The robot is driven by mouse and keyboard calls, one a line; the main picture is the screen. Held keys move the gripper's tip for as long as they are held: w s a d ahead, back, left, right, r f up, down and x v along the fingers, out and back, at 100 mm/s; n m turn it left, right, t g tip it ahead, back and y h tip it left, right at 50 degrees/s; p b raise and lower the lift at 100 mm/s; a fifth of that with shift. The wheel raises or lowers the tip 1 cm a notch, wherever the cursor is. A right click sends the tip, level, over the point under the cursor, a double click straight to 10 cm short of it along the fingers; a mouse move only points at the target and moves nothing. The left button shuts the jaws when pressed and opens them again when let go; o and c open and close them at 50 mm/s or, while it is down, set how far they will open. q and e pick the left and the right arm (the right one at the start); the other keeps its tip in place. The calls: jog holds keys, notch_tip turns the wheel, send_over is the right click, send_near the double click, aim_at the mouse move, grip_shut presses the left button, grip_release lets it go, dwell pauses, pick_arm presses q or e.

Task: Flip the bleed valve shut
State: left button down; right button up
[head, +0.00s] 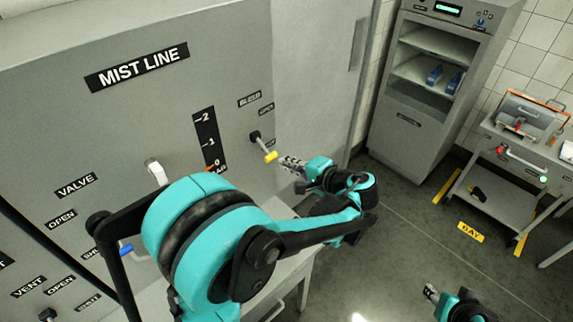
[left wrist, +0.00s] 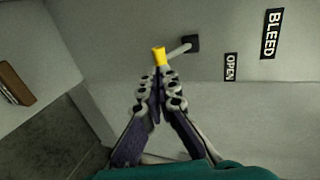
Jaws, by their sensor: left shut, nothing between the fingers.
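The bleed valve (head: 262,146) is a short lever with a black hub and a yellow tip on the grey panel. In the head view its lever slants down and right from the hub. In the left wrist view the yellow tip (left wrist: 158,56) is just beyond my fingertips. My left gripper (head: 283,162) is shut and empty, close by the yellow tip; I cannot tell whether they touch. The BLEED label (left wrist: 271,34) and OPEN label (left wrist: 231,67) show beside the lever. My right gripper (head: 431,292) is low at the right, away from the panel; its jaws are too small to judge.
The MIST LINE panel (head: 230,55) also carries a gauge strip (head: 207,138), a white-handled valve (head: 157,172) and a blue-tipped lever (head: 126,249). A cabinet with shelves (head: 412,105) and a trolley (head: 500,165) stand at the right. Floor between is clear.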

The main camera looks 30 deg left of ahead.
pick_arm(q)
jog(key=f+v, duration=0.1)
jog(key=v, duration=0.9)
jog(key=shift+d, duration=0.35)
pick_arm(e)
jog(key=shift+d+r, duration=0.15)
jog(key=shift+r, duration=0.1)
pick_arm(q)
jog(key=s+a+f+h+b, duration=0.4)
jog(key=s+f+h+b, duration=0.2)
jog(key=f, duration=0.5)
jog(key=s+d+f+n+t+h+b, duration=0.2)
jog(key=s+d+f+h+b, duration=0.3)
jog(key=f, duration=0.5)
jog(key=s+n+h+b, duration=0.1)
jog(key=s+h+b, duration=0.1)
jog(key=shift+n+t+b, duration=0.3)
jog(key=shift+n+b, duration=0.1)
pick_arm(e)
notch_tip(320, 180, down, 14)
